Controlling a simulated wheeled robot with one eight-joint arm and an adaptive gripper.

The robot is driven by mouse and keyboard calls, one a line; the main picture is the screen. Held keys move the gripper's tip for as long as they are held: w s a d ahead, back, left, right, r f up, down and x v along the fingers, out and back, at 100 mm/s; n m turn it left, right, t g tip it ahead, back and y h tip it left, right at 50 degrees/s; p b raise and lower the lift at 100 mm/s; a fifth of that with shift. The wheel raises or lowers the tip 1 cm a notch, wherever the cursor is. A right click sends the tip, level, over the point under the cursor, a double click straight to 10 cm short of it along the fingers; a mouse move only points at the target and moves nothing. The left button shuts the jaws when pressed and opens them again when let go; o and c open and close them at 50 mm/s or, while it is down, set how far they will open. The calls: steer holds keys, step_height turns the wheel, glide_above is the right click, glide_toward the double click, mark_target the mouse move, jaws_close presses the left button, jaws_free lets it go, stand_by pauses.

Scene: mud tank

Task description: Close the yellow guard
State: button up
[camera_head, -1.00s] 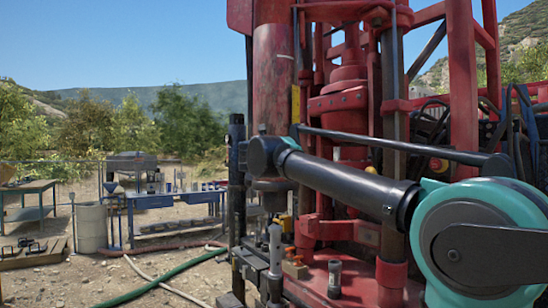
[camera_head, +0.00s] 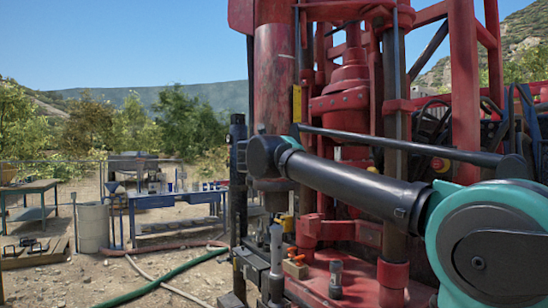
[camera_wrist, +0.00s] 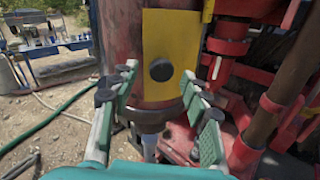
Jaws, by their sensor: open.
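The yellow guard (camera_wrist: 182,38) is a flat panel with a round black knob (camera_wrist: 161,70) in the wrist view, in front of a worn red cylinder (camera_wrist: 121,35). A narrow yellow strip (camera_head: 297,103) beside the red cylinder in the head view looks like its edge. My gripper (camera_wrist: 159,82) is open, with its green-padded fingers spread to the left and right of the knob in the picture. The knob appears between the fingertips, and I see no contact. In the head view my arm reaches across the red rig, and the gripper itself is hidden.
Red rig columns (camera_head: 465,90) and black hoses stand on the right. A red deck (camera_head: 350,285) with small fittings lies below. A blue workbench (camera_head: 172,202), a grey barrel (camera_head: 92,227) and a green hose (camera_head: 165,281) are on the left, with open gravel between.

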steer(key=v, duration=1)
steer(key=w+a+f+n+t+y, duration=0.1)
steer(key=w+a+f+n+y, duration=0.15)
steer(key=f+n+y, duration=1.1)
steer(key=s+d+f+n+g+h, duration=0.1)
steer(key=s+d+f+n+g, duration=0.15)
steer(key=f+n, duration=0.65)
steer(key=s+d+f+n+g+h, duration=0.1)
steer(key=d+f+n+g+h, duration=0.15)
steer(key=f+n, duration=0.65)
steer(key=s+d+f+n+g+h, duration=0.2)
steer(key=s+d+f, duration=0.4)
steer(key=f, duration=0.4)
steer(key=s+d+f+n+g+h, duration=0.2)
steer(key=s+d+f+n+g, duration=0.2)
steer(key=s+d+f, duration=0.3)
steer(key=s+d+f+n+g+h, duration=0.2)
steer(key=s+d+f, duration=0.4)
steer(key=s+f, duration=0.4)
step_height(320, 180, down, 4)
steer(key=shift+d+f+n+g, duration=0.1)
steer(key=shift+d+n+g, duration=0.1)
steer(key=shift+n+g, duration=0.4)
